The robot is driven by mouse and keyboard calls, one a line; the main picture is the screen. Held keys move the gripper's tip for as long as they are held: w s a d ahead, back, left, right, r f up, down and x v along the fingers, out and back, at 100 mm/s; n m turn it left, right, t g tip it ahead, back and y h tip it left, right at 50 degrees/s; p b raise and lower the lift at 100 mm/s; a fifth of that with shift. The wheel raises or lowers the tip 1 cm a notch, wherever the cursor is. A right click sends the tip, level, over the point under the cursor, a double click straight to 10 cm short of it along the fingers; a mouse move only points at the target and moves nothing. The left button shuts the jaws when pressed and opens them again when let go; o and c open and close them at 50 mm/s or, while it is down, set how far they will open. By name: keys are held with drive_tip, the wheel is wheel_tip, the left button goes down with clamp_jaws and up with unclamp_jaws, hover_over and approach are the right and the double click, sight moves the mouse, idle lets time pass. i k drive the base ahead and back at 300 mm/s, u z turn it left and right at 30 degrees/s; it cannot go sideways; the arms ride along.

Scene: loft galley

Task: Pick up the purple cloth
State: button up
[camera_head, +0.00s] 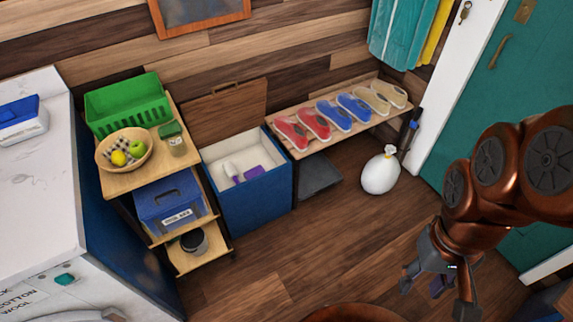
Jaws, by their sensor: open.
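A small purple piece (253,174), which looks like the purple cloth, lies inside the open blue chest (257,207) against the back wall. A pale object (231,172) with some purple on it lies beside it, to the left. The chest's front wall and rim hide part of the inside. My gripper (436,294) hangs at the lower right over the wooden floor, well apart from the chest. Its fingers are spread. A small dark purplish patch shows between them, and I cannot tell whether it is part of the gripper.
The chest's wooden lid (227,112) stands raised against the wall. A shelf unit (131,182) with a green basket (124,104) and fruit bowl stands left of it. The floor (330,245) between is clear.

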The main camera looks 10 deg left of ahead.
sight(259, 170)
drive_tip(key=z, duration=0.3)
drive_tip(key=i, duration=2.4)
drive_tip(key=u, duration=4.05)
